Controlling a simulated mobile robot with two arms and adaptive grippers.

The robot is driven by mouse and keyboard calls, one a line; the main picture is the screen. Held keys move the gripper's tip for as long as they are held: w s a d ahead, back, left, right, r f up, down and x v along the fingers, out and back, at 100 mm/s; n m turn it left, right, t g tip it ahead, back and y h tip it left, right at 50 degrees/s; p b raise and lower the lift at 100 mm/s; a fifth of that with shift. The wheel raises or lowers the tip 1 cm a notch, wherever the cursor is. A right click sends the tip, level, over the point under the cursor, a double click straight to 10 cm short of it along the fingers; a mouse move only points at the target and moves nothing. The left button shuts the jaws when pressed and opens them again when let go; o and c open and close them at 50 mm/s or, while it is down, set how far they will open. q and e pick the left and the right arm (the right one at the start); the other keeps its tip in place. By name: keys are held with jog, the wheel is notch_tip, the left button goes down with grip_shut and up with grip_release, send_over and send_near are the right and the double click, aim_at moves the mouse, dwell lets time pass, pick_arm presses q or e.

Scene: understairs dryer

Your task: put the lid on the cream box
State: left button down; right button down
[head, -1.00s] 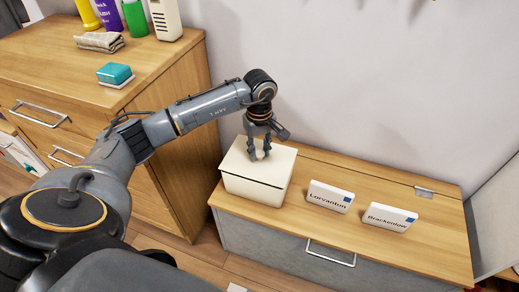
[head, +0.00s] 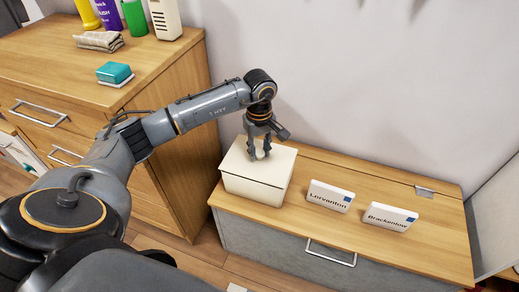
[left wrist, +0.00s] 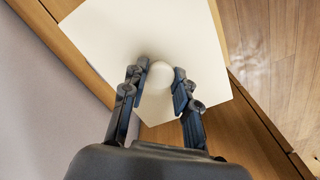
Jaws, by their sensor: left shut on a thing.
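The cream box (head: 252,189) stands at the left end of the low wooden cabinet top. The cream lid (head: 240,164) lies over the box's opening, looks level and roughly lined up with its walls. In the left wrist view the lid (left wrist: 120,32) fills the upper middle, with a round pale knob (left wrist: 160,75) on it. My left gripper (head: 259,153) points down over the lid, its two fingers shut on the knob from both sides. The lid hides the inside of the box. My right gripper is not in view.
Two white name signs, Lorvanton (head: 330,196) and Brackenlow (head: 389,217), stand right of the box on the low cabinet (head: 433,246). A taller wooden cabinet (head: 165,70) at the left holds bottles, a folded cloth (head: 99,41) and a teal sponge (head: 114,72). The wall is close behind.

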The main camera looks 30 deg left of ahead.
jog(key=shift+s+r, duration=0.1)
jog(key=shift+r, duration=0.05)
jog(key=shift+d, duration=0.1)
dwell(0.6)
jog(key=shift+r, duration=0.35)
pick_arm(q)
jog(key=shift+c, duration=2.3)
grip_release()
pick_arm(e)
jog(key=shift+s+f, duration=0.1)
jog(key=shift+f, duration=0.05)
pick_arm(q)
jog(key=shift+r, duration=0.15)
